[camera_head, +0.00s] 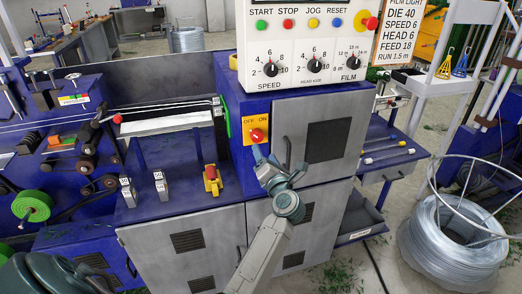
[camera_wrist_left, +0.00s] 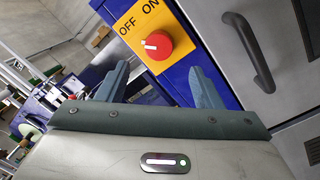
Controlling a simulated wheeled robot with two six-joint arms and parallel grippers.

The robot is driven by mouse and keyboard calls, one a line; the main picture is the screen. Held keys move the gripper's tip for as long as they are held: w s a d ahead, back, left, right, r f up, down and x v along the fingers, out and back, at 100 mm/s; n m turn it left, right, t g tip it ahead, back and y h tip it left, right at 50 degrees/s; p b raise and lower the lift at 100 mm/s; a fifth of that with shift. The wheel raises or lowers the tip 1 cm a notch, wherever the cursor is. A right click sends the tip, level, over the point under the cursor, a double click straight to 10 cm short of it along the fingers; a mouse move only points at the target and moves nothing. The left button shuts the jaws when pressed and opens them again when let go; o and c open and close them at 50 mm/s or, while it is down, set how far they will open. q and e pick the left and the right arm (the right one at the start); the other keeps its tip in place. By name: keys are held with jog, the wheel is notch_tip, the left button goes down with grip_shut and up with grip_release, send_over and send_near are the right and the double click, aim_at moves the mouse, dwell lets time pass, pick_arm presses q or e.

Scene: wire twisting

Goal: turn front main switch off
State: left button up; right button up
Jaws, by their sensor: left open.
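The main switch (camera_head: 258,135) is a red round knob on a yellow-orange plate marked OFF and ON, on the blue front post of the machine. In the left wrist view the knob (camera_wrist_left: 157,45) shows a white mark pointing to the picture's left; I cannot tell for sure which setting it stands at. My left gripper (camera_head: 266,158) is just below and in front of the switch. In the left wrist view its two fingers (camera_wrist_left: 160,85) are spread apart with nothing between them, and the knob shows beyond the gap. My right gripper is not seen.
A grey cabinet door with a handle (camera_head: 288,152) is right beside the switch. A control panel (camera_head: 312,52) with buttons and dials is above. A red-yellow piece (camera_head: 212,180) stands on the blue deck to the left. A wire coil (camera_head: 455,240) lies at the right.

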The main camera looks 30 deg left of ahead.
pick_arm(q)
jog(key=v, duration=0.3)
jog(key=shift+s+d+b, duration=0.25)
jog(key=shift+d+b, duration=0.05)
jog(key=shift+b, duration=0.05)
